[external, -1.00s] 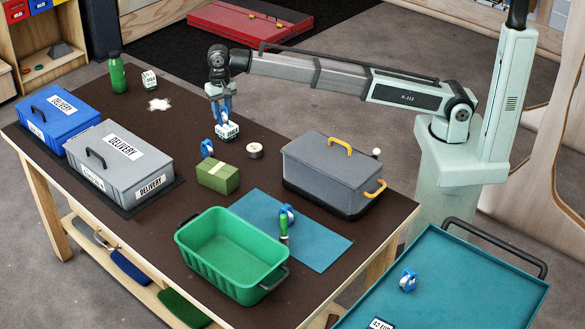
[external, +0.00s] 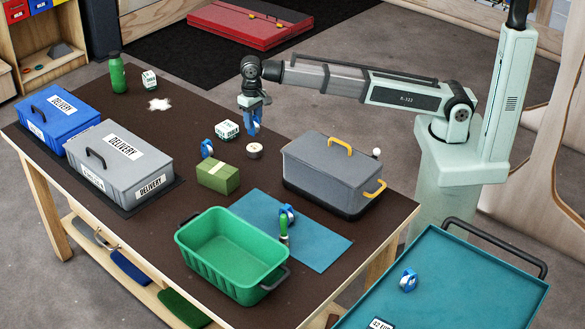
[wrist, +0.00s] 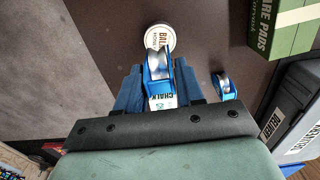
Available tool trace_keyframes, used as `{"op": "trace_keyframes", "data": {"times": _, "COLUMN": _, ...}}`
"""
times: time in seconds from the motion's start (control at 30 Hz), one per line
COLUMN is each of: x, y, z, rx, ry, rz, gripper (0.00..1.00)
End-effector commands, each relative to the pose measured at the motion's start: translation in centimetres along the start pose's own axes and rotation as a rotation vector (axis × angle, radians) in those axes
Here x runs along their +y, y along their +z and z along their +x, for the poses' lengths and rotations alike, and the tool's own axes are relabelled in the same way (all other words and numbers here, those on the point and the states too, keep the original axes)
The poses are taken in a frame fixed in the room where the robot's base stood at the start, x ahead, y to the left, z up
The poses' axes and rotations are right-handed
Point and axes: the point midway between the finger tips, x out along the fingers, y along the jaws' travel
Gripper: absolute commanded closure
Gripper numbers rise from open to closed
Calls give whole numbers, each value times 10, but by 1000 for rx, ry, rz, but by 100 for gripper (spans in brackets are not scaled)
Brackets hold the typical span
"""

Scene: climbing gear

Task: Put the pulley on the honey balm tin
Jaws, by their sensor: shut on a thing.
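My gripper (external: 253,124) is shut on a blue pulley with a silver wheel (wrist: 158,68) and holds it above the table. The honey balm tin (external: 254,151), small, round and pale-lidded, stands on the dark table just below the held pulley in the external view. In the wrist view the tin (wrist: 160,36) lies just beyond the pulley, which hides part of its lid. The tin's lid has nothing resting on it.
A white chalk block (external: 227,130) and another blue pulley (external: 207,148) stand left of the tin. A green pads box (external: 218,177) is nearer the front. A grey lidded box (external: 335,172) with yellow handles is to the right. A green crate (external: 225,250) sits at the front.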

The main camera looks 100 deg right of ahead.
Motion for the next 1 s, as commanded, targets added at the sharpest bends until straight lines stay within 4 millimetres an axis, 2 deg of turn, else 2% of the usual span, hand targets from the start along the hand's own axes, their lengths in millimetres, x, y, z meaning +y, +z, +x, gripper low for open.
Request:
{"op": "trace_keyframes", "data": {"times": 0.03, "x": 1, "y": 1, "z": 9, "rx": -2, "ry": 2, "rz": 0, "gripper": 95}}
{"op": "trace_keyframes", "data": {"times": 0.27, "x": 0, "y": 0, "z": 24, "rx": 0, "ry": 0, "rz": 1, "gripper": 95}}
{"op": "trace_keyframes", "data": {"times": 0.53, "x": 0, "y": 1, "z": 54, "rx": -1, "ry": 1, "rz": 1, "gripper": 95}}
{"op": "trace_keyframes", "data": {"times": 0.97, "x": 0, "y": 0, "z": 59, "rx": 0, "ry": 0, "rz": 1, "gripper": 95}}
{"op": "trace_keyframes", "data": {"times": 1.0, "x": 0, "y": 0, "z": 58, "rx": 1, "ry": 0, "rz": 1, "gripper": 60}}
